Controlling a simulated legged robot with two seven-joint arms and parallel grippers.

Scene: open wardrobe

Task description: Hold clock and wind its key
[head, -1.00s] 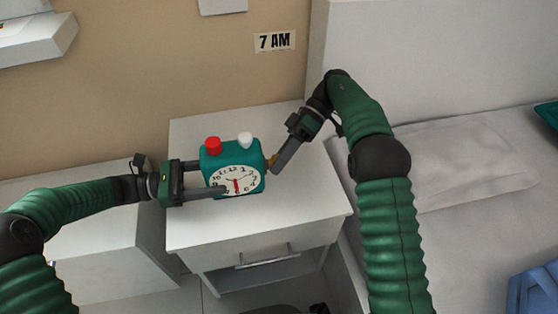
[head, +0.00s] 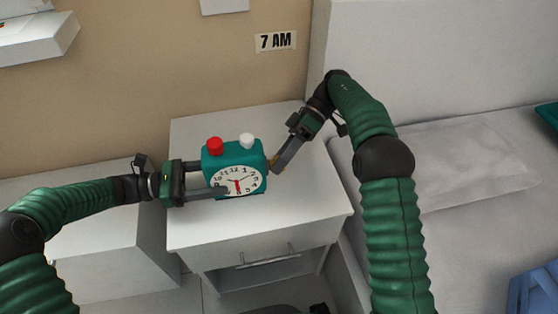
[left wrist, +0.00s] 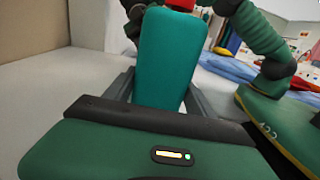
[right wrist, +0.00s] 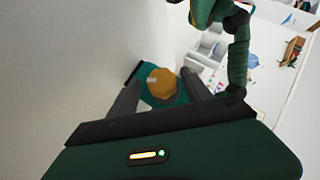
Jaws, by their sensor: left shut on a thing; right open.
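The teal clock (head: 235,158) stands upright on the white nightstand, with a white dial, a red button (head: 215,144) and a white button (head: 247,140) on top. My left gripper (head: 207,178) is shut on the clock from its left side, one finger crossing in front of the dial. In the left wrist view the clock's teal side (left wrist: 168,60) sits between the fingers. My right gripper (head: 276,163) is open at the clock's right side. In the right wrist view the golden key (right wrist: 162,83) lies between its open fingers, with the teal clock behind it.
The white nightstand (head: 300,195) has bare top around the clock and a drawer below. A "7 AM" sign (head: 275,41) is on the wall behind. A bed with a pillow (head: 465,165) is at the right, a white cabinet (head: 95,235) at the left.

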